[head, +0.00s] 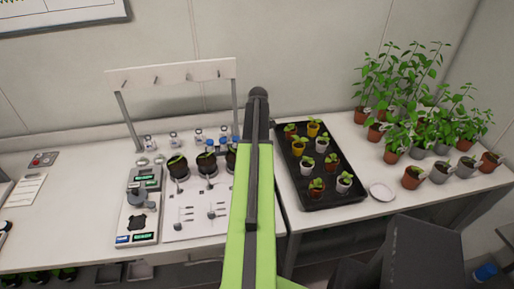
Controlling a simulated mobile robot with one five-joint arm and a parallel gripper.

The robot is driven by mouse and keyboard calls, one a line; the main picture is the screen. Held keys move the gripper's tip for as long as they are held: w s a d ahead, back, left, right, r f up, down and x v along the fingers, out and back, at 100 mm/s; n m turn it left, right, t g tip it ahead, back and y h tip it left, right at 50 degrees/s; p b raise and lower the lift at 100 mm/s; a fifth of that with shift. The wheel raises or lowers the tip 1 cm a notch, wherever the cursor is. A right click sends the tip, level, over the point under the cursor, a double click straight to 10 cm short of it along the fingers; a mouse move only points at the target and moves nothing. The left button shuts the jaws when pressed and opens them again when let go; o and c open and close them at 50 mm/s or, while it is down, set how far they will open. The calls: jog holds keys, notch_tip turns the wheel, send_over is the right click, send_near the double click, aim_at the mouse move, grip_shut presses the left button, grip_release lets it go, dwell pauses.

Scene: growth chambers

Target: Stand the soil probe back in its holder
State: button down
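My arm stretches up the middle of the head view. Its dark far end (258,97) is in front of the back wall and the bench, and the fingers cannot be made out. I cannot tell whether my gripper holds anything. No soil probe can be picked out for sure. Several small metal tools lie or stand on a white board (172,232) on the left bench, left of my arm. Any probe holder is also not clear; a white rack with pegs (180,73) stands at the back of that bench. My arm hides part of the bench.
Leafy potted plants crowd the far right. Dark pots, small bottles and a device with green displays (143,207) stand on the left bench.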

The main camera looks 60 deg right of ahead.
jog(key=shift+f, duration=0.1)
dwell(0.3)
jog(key=c, duration=0.7)
grip_release()
notch_tip(320, 180, up, 18)
jog(key=p, duration=1.7)
jog(key=shift+f, duration=0.25)
